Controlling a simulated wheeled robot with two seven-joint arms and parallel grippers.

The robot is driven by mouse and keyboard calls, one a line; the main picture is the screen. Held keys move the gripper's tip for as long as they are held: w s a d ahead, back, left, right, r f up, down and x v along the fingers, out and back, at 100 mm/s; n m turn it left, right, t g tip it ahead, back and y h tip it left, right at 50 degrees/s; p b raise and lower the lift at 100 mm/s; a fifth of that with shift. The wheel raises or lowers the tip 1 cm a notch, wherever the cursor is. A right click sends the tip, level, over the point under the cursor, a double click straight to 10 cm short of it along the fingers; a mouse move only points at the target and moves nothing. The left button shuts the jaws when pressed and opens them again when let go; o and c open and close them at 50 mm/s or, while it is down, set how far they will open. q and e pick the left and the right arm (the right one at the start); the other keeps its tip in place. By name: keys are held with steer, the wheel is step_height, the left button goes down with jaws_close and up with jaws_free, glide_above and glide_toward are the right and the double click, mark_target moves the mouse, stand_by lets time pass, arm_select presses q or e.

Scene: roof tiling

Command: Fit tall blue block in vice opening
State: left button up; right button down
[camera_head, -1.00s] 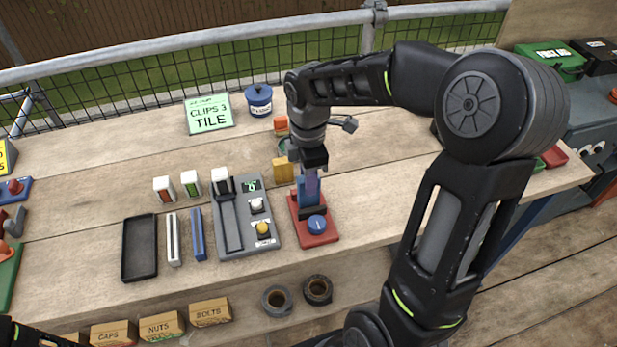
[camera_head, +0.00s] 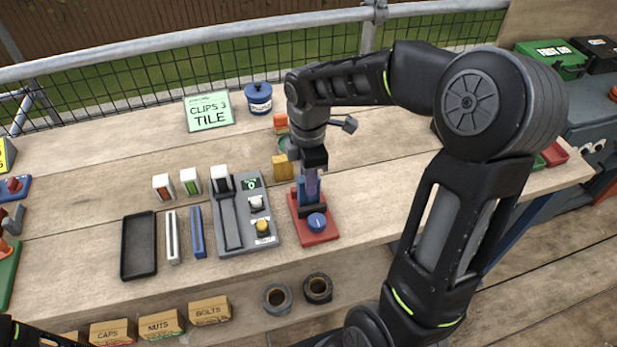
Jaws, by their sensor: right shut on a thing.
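The vice stands on a red base (camera_head: 318,236) with a round blue knob (camera_head: 317,221) at its front and dark jaws (camera_head: 313,210) behind it. The tall blue block (camera_head: 312,186) is upright at the vice's opening, its lower end hidden behind the front jaw. I cannot tell how deep it sits. My right gripper (camera_head: 312,170) points down from above, shut on the upper part of the block. My left arm shows only as a dark piece at the bottom left corner; its gripper is out of view.
Left of the vice is a grey device (camera_head: 243,215) with buttons, then a blue bar (camera_head: 197,233), a white bar (camera_head: 172,238) and a black tray (camera_head: 139,246).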

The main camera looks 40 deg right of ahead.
steer(key=shift+f, duration=0.1)
stand_by(0.3)
steer(key=c, duration=1.1)
jaws_free()
steer(key=shift+c, duration=0.2)
steer(key=shift+r+p, duration=2.85)
steer(key=shift+r, duration=0.7)
